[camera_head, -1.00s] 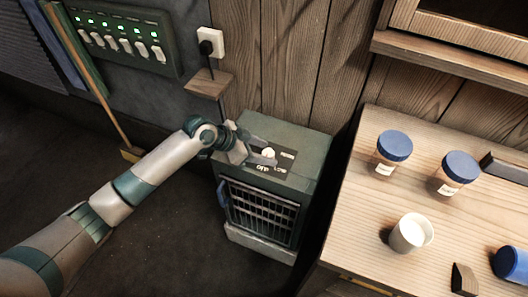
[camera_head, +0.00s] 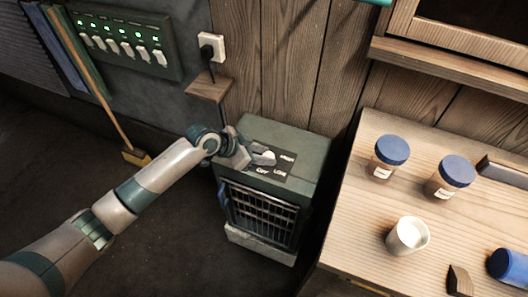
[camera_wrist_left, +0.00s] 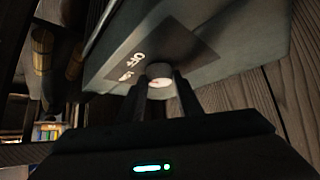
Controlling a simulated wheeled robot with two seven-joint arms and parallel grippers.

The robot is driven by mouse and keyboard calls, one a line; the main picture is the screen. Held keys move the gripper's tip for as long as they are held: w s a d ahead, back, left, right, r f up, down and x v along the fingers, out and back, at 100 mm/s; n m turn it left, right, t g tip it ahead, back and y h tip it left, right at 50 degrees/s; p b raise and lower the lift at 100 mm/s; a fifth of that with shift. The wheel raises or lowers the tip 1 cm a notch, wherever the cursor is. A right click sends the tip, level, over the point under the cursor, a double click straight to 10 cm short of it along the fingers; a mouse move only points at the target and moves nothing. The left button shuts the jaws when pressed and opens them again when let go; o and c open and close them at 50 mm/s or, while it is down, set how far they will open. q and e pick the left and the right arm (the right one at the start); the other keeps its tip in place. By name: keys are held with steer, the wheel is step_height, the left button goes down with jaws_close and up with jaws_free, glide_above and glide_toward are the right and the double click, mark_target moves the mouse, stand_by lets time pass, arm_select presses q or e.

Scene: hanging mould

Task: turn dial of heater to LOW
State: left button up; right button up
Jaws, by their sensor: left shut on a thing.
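The heater (camera_head: 310,180) is a dark green-grey box on the floor with a barred front. Its small white dial (camera_head: 268,155) sits on a dark plate on top. Pale labels around it include OFF (camera_head: 262,171) and LOW (camera_head: 280,171), with another label at the upper right. My left gripper (camera_head: 264,158) reaches in from the left and is shut on the dial. In the left wrist view, the two dark fingers flank the round dial (camera_wrist_left: 160,81), which bears a faint reddish mark. I cannot tell which label the dial points to. My right gripper is not in view.
A wooden table (camera_head: 360,225) stands right of the heater, with blue-lidded jars (camera_head: 391,150), a white cup (camera_head: 407,236) and a blue container (camera_head: 508,265). A switch panel (camera_head: 122,38) and a broom (camera_head: 100,90) are at the upper left. A small shelf (camera_head: 209,89) juts out behind the heater.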

arm_select(q)
steer(key=shift+s+d+r+n+t+p, duration=0.1)
steer(key=shift+r+n+t+p, duration=0.25)
steer(key=shift+p, duration=0.45)
steer(key=n+t+y+p, duration=0.1)
steer(key=n+p, duration=0.1)
steer(key=p, duration=0.1)
steer(key=n+t+y+p, duration=0.1)
steer(key=n+p, duration=0.1)
steer(key=p, duration=0.1)
steer(key=n+t+y+p, duration=0.1)
steer(key=n+p, duration=0.1)
steer(key=p, duration=0.1)
steer(key=shift+s+d+f+y, duration=0.1)
steer(key=shift+s+d+y, duration=0.2)
steer(key=shift+d, duration=0.1)
steer(key=shift+d+f+n+t+y+p, duration=0.15)
steer(key=shift+n+t+y+p, duration=0.35)
steer(key=shift+n+y, duration=0.5)
steer(key=shift+f+n+y, duration=0.1)
steer(key=shift+n+y, duration=0.4)
steer(key=shift+n, duration=0.55)
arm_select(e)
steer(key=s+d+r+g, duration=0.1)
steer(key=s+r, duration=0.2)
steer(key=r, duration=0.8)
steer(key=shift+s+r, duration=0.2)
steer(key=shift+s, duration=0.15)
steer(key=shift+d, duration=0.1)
